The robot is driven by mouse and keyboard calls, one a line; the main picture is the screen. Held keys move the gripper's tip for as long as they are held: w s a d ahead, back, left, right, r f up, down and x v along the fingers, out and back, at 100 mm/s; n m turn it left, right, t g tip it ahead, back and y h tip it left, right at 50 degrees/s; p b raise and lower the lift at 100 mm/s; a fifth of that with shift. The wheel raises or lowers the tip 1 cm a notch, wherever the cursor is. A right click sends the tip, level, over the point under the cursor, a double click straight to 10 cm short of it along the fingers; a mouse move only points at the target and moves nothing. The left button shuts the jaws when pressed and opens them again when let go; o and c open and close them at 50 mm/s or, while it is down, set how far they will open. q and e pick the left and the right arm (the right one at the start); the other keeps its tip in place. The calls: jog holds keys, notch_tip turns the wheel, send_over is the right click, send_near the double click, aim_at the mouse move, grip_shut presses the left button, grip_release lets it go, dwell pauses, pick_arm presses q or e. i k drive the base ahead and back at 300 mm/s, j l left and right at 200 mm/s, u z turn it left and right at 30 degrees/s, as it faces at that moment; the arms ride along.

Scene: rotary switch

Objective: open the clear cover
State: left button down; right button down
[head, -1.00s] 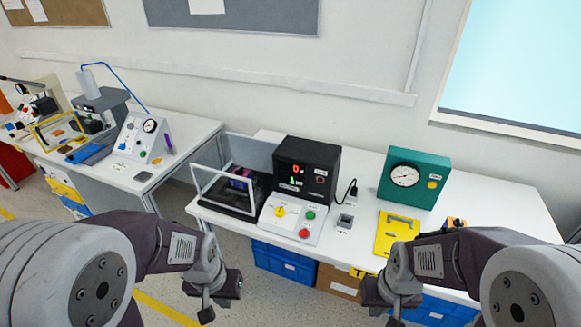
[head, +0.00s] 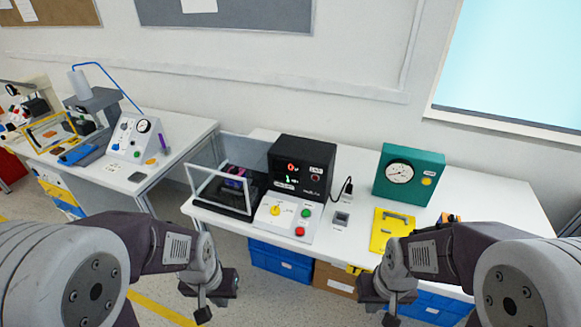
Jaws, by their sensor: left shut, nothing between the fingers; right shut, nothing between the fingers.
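The clear cover (head: 217,187) is a transparent panel in a pale frame. It stands over the front left of a black fixture (head: 240,207) with a dark and purple part inside, at the left end of the right table. My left gripper (head: 203,314) is low in front of the table, below the cover and apart from it. My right gripper (head: 390,318) is low in front of the table, further right. Both are shut and empty, and their tips are small in view.
Beside the cover stand a black display box (head: 301,167) and a white control panel (head: 287,219) with a yellow knob and green and red buttons. A green gauge box (head: 409,174) and a yellow plate (head: 392,231) are further right. Blue crates (head: 281,262) sit under the table.

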aim_at(187, 165)
jog(key=i+j, duration=0.1)
jog(key=j, duration=0.4)
jog(key=i+j, duration=0.1)
jog(key=j, duration=0.4)
jog(key=i+j, duration=0.1)
jog(key=j, duration=0.4)
